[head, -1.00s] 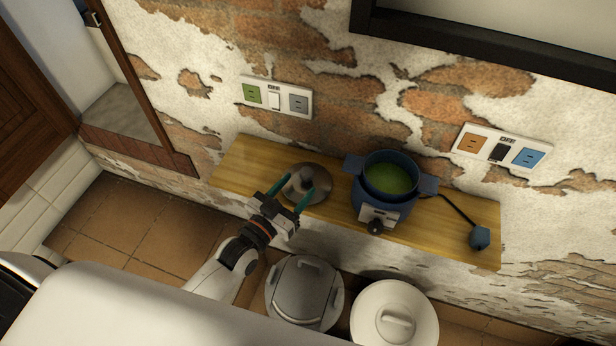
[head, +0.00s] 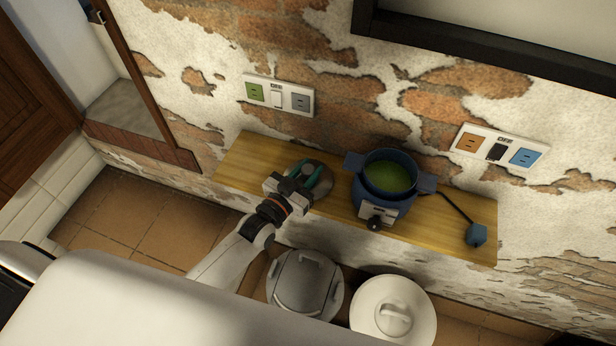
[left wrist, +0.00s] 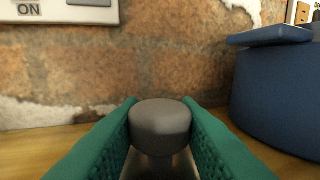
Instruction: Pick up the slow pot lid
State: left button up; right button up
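The slow pot lid (head: 318,180) is a round grey-brown lid lying on the wooden shelf, left of the blue slow pot (head: 380,201). My left gripper (head: 310,173) is over the lid. Its two green fingers look spread apart in the head view. In the left wrist view the lid's dark round knob (left wrist: 160,124) sits between the fingertips, very close to both; I cannot tell if they touch it. The gripper hides part of the lid. My right gripper is not in view.
The wooden shelf (head: 455,230) runs along the brick wall. The slow pot stands close to the right of the lid, holding something green. A plug (head: 476,235) lies at the right end. A grey lidded pot (head: 305,287) and a white one (head: 393,312) stand below.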

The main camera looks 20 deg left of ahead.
pick_arm(q)
grip_shut()
